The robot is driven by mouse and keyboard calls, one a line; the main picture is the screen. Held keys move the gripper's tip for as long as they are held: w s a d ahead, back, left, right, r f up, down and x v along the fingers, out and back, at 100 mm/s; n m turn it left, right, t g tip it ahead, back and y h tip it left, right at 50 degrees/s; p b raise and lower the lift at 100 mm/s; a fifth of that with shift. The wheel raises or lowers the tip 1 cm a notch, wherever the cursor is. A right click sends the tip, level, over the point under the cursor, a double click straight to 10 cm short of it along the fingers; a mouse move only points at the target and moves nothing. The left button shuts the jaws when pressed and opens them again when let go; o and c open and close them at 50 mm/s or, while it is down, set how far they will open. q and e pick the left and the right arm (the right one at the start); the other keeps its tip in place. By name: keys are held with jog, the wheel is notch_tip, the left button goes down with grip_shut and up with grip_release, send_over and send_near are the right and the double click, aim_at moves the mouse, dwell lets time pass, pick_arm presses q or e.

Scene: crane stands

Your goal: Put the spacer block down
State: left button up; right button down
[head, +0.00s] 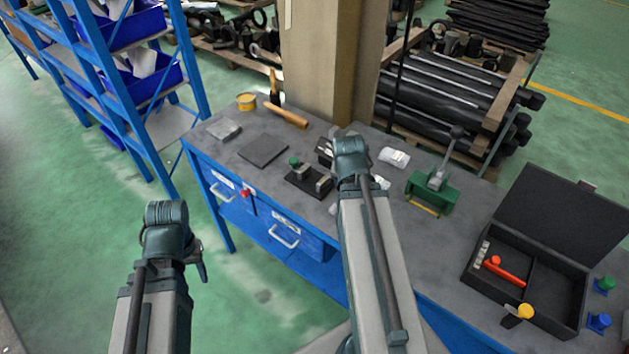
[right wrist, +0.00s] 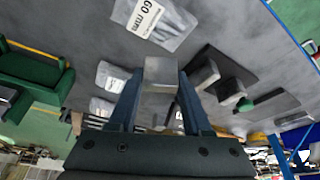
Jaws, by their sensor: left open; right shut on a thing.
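The spacer block (right wrist: 160,73), a plain grey metal block, sits between the two fingertips of my right gripper (right wrist: 158,88) in the right wrist view. That gripper is shut on it, over the grey workbench top (head: 240,185). I cannot tell whether the block touches the bench. In the head view my right wrist hides the block. My left gripper (head: 202,262) is empty and open, out over the floor in front of the bench, largely hidden by its own wrist.
A black fixture (head: 308,181) with grey blocks and a green knob stands close by; it also shows in the right wrist view (right wrist: 232,78). Clear bags (head: 394,157), a green toggle clamp (head: 433,190) and an open black case (head: 528,285) are to the right. A dark flat plate (head: 263,150) lies left.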

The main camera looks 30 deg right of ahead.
jog(key=w+a+n+t+y, duration=0.1)
jog(key=w+a+n+y, duration=0.1)
jog(key=w+a+n, duration=0.5)
jog(key=a+n+y, duration=0.2)
jog(key=a+n, duration=0.3)
jog(key=a, duration=0.6)
jog(key=n, duration=0.1)
send_over(310, 179)
jog(key=s, duration=0.2)
jog(key=shift+w+a+f+y+b, duration=0.1)
jog(key=shift+a+f+y+b, duration=0.2)
jog(key=shift+b, duration=0.1)
jog(key=shift+d, duration=0.1)
jog(key=shift+w+d, duration=0.15)
jog(key=shift+d, duration=0.15)
jog(key=f+b, duration=0.3)
jog(key=shift+d+f+b, duration=0.25)
jog(key=shift+b, duration=0.1)
jog(key=shift+f, duration=0.2)
jog(key=shift+c, duration=1.7)
grip_release()
